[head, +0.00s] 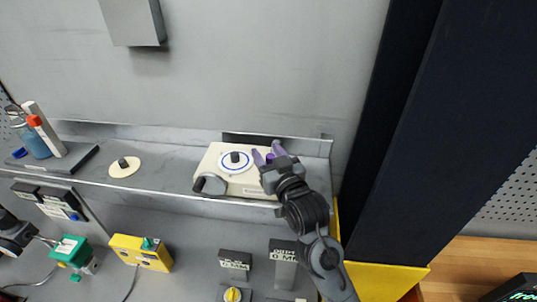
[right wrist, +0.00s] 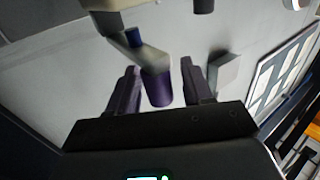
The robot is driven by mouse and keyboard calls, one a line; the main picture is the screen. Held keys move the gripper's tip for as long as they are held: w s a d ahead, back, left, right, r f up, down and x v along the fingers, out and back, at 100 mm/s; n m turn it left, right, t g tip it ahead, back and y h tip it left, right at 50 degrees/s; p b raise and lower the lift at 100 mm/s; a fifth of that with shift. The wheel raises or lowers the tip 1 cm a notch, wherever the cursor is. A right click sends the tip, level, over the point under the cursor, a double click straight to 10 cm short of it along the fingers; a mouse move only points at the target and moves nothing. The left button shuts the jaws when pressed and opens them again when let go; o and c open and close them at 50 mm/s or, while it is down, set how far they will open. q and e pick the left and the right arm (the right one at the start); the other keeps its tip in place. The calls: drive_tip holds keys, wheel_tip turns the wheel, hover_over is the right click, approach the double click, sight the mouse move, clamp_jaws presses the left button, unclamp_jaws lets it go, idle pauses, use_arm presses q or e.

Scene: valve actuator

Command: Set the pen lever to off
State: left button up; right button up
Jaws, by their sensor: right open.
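The cream device box (head: 215,160) stands on the grey ledge, with a round white dial and black knob (head: 235,157) on top. A lever with a purple grip (head: 270,158) shows at its right side. In the right wrist view the purple grip (right wrist: 157,88) sits on a pale arm, with a dark blue piece beside it. My right gripper (head: 268,153) is open at the box's right side; in the wrist view its two purple fingers (right wrist: 160,90) stand either side of the grip, with gaps. A dark part at the head view's left edge may be my left arm; its jaws are unclear.
A grey rounded part (head: 210,184) is at the box's front left. A cream disc with a black knob (head: 124,167) lies left on the ledge. A pen holder (head: 60,160) stands farther left. A yellow box (head: 141,252) and a green device (head: 72,250) sit below.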

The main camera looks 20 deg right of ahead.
drive_tip(key=s+b, duration=0.2)
drive_tip(key=s, duration=0.8)
drive_tip(key=shift+s+d+b, duration=0.25)
drive_tip(key=shift+s+b, duration=0.05)
drive_tip(key=shift+s, duration=0.1)
drive_tip(key=s+d+f+g+p, duration=0.1)
drive_tip(key=s+f+g+p, duration=0.3)
drive_tip(key=f, duration=0.5)
drive_tip(key=s+d+f+g+p, duration=0.1)
drive_tip(key=s+f+g+p, duration=0.2)
drive_tip(key=s+f, duration=0.45)
drive_tip(key=s+f+g+p, duration=0.1)
drive_tip(key=s+f+g, duration=0.2)
drive_tip(key=s, duration=0.4)
drive_tip(key=s+f+n+g, duration=0.1)
drive_tip(key=s+f+g, duration=0.3)
drive_tip(key=s+f, duration=0.2)
drive_tip(key=shift+s+d+h+p, duration=0.3)
drive_tip(key=shift+s+h+p, duration=0.1)
drive_tip(key=shift+s, duration=0.35)
